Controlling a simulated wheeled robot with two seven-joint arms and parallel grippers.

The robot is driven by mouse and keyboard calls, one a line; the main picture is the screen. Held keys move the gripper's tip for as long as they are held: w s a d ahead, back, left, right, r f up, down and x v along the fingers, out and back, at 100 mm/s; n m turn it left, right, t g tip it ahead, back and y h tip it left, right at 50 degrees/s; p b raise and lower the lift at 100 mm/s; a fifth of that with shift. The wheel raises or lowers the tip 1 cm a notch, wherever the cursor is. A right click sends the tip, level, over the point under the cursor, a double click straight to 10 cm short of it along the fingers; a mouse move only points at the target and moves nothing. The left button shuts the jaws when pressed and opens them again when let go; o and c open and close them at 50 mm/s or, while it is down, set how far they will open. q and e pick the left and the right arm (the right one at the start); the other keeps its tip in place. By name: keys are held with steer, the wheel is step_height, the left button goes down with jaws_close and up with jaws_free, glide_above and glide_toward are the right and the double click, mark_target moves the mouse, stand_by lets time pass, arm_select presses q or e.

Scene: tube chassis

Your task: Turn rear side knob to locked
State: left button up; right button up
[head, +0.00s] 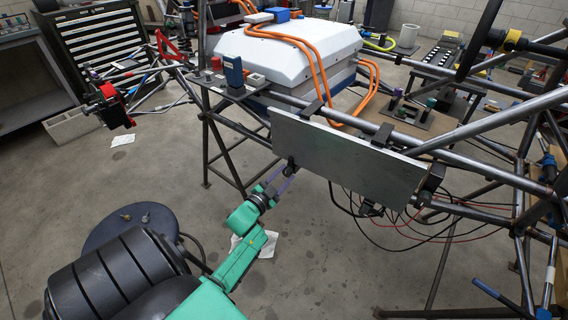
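A flat grey side panel (345,152) hangs on the tube chassis under the upper rail. A small dark knob (291,168) shows at its lower left corner, and another dark round part (424,198) shows near its lower right corner. I cannot tell which end is the rear or read either knob's setting. My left gripper (285,178), on the green arm, has its fingertips right at the lower left knob. The fingers are too small to tell whether they are closed on it or apart around it. My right gripper is not in view.
Chassis tubes (480,140) run along and beyond the panel, with loose cables (410,225) hanging below its right part. A white battery box (285,50) with orange cables sits above. A round dark stool (128,228) stands at left. The floor between is mostly open.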

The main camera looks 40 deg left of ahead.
arm_select(q)
steer(key=shift+o, duration=1.2)
steer(key=s+d+p, duration=0.1)
steer(key=s, duration=1.3)
steer(key=shift+s, duration=0.25)
steer(key=shift+d, duration=0.1)
steer(key=s+d+f+n+g+h+p, duration=0.15)
steer(key=s+d+f+g+p, duration=0.3)
steer(key=f, duration=0.65)
steer(key=s+d+f+n+g+p, duration=0.25)
steer(key=s+d+f+g, duration=0.3)
steer(key=f, duration=0.55)
steer(key=s+d+f+g+p, duration=0.1)
steer(key=s+f+g, duration=0.2)
steer(key=s, duration=0.4)
steer(key=s+f+g+p, duration=0.2)
steer(key=s+f+g, duration=0.1)
steer(key=s, duration=0.5)
steer(key=shift+s+d+g, duration=0.3)
steer(key=shift+d+g, duration=0.1)
steer(key=shift+g, duration=0.1)
